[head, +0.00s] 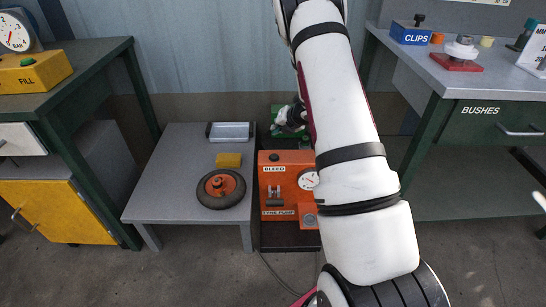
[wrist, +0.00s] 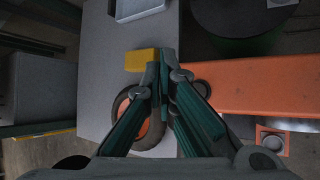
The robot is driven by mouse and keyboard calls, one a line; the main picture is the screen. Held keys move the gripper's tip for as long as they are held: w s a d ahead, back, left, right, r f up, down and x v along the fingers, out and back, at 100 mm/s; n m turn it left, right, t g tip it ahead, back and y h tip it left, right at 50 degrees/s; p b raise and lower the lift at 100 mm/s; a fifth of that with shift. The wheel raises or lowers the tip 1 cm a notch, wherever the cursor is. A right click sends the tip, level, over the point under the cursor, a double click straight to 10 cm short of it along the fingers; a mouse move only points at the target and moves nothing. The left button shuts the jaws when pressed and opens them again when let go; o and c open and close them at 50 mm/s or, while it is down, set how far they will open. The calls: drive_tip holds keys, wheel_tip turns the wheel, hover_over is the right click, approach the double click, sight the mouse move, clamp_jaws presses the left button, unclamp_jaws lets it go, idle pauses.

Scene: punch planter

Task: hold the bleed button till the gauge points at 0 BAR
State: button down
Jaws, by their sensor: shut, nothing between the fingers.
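A round grey part (head: 309,220) sits lower right on the pump. In the wrist view my gripper (wrist: 163,62) is shut and empty, with its tips beside the yellow block and left of the orange pump (wrist: 250,92). I cannot tell its height; it shows no contact with the button.
The low grey table (head: 165,165) holds a yellow block (head: 228,160), a wheel (head: 221,188) and a pale tray (head: 229,131). A green thing (head: 303,144) stands behind the pump. Workbenches flank both sides. The floor in front is clear except for a thin cable.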

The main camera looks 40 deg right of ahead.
sight(276, 155)
drive_tip(key=shift+f, duration=0.2)
wheel_tip(276, 155, down, 8)
drive_tip(key=b, duration=0.7)
drive_tip(key=shift+f, duration=0.25)
drive_tip(key=shift+f, duration=0.15)
idle(0.9)
drive_tip(key=shift+f+b, duration=0.25)
drive_tip(key=shift+b, duration=0.2)
drive_tip(key=shift+f+b, duration=0.45)
idle(4.5)
